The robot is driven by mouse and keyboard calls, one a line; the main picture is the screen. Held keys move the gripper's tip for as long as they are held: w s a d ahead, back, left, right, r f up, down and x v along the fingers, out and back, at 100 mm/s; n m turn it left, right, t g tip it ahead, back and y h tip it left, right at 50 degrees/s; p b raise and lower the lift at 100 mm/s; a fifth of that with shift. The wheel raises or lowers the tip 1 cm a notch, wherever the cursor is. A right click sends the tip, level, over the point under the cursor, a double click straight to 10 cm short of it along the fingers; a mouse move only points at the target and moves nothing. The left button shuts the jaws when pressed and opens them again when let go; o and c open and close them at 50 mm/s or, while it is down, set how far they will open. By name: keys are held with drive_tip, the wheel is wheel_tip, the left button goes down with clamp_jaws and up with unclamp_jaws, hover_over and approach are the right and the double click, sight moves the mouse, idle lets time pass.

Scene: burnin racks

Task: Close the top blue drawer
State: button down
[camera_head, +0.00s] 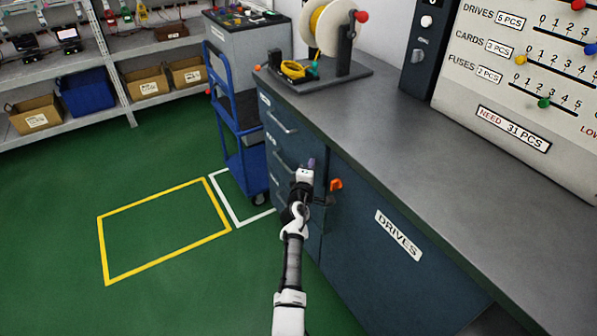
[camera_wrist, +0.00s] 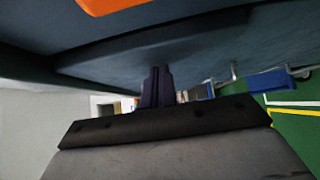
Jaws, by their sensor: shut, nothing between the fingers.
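The top blue drawer (camera_head: 275,112) is the uppermost front in a dark blue-grey stack under the left end of the counter. It has a bar handle (camera_head: 282,123), and its front looks about level with the cabinet; a small gap cannot be told. My gripper (camera_head: 311,163) is below and right of that handle, by the stack's right side near the DRIVES door. Its dark purple fingertips (camera_wrist: 158,87) are together and empty in the wrist view, close to a blue-grey panel. My arm and gripper hide part of the lower drawers.
An orange latch (camera_head: 336,184) sticks out beside my gripper on the DRIVES door (camera_head: 390,240). A blue cart (camera_head: 245,150) stands left of the drawers. The counter (camera_head: 420,130) overhangs above. Green floor with a yellow outlined square (camera_head: 165,235) is free at left.

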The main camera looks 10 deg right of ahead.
drive_tip(key=shift+w+d+r, duration=0.1)
drive_tip(key=shift+w+d, duration=0.05)
drive_tip(key=shift+d, duration=0.35)
drive_tip(key=shift+w+d+r, duration=0.1)
drive_tip(key=shift+w+d, duration=0.05)
drive_tip(key=shift+d, duration=0.3)
